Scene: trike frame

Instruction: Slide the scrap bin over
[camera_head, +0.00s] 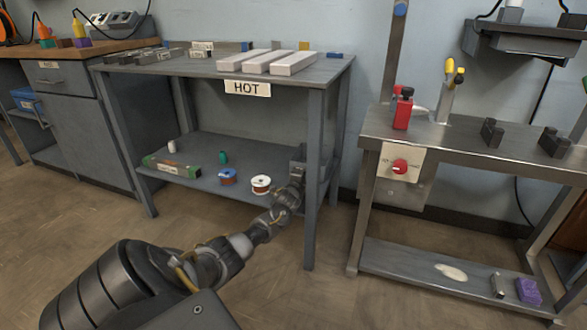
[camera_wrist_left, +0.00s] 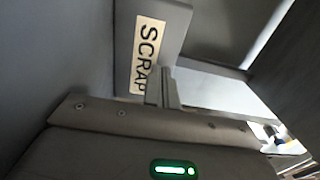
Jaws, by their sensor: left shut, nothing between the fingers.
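The scrap bin (camera_wrist_left: 172,28) is a grey box with a cream SCRAP label, seen close up and sideways in the left wrist view. In the head view I cannot pick it out clearly around the end of my arm. My left gripper (camera_wrist_left: 163,88) is shut and empty, its fingers right by the labelled face; I cannot tell whether they touch it. In the head view my left arm reaches over the lower shelf (camera_head: 215,190) of the HOT table, near its right front leg. My right gripper is out of view.
The table's front leg (camera_head: 314,190) stands close on the right. Pale bars (camera_head: 270,62) lie on top.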

